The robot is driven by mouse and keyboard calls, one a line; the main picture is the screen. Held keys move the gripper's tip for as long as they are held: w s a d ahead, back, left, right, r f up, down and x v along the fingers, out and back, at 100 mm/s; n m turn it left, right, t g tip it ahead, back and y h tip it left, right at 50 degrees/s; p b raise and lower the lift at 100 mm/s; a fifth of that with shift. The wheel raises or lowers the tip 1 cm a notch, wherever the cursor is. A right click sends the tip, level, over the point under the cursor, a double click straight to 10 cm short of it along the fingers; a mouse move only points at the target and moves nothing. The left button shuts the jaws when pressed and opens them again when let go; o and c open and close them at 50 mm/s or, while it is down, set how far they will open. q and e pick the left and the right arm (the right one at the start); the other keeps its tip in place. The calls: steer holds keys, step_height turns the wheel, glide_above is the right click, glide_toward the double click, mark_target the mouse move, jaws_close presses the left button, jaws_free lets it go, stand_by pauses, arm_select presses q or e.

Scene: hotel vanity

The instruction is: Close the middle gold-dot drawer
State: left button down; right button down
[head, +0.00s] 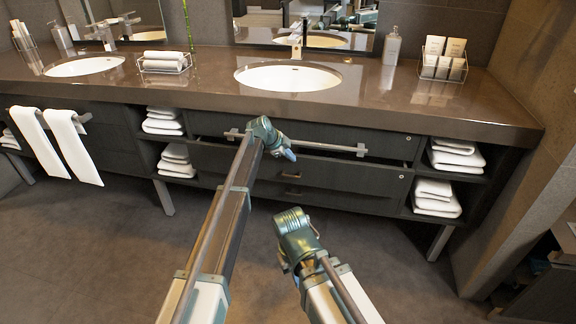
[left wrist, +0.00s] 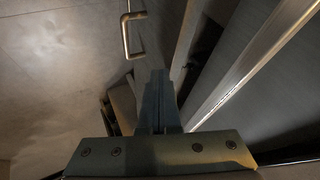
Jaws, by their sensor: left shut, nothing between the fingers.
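The middle drawer front (head: 345,176) is dark grey, below the right-hand sink. Its top edge stands out from the cabinet, with a dark gap above it, so it looks partly open. A small round dot (head: 403,177) shows near its right end; its colour is hard to tell. My left gripper (head: 289,154) is shut and empty at the drawer's upper edge, near the towel bar; contact is unclear. Its closed fingers (left wrist: 158,95) show in the left wrist view. My right arm is low in front, and its fingers are hidden.
A metal towel bar (head: 347,148) crosses above the drawer front. A bar handle (left wrist: 127,35) shows in the left wrist view. Folded towels (head: 455,152) fill the side shelves. The brown countertop (head: 200,92) overhangs the drawers. The floor in front is clear.

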arm_select(q)
steer(key=shift+w+d, duration=0.25)
steer(key=shift+w, duration=0.75)
steer(key=shift+s, duration=0.1)
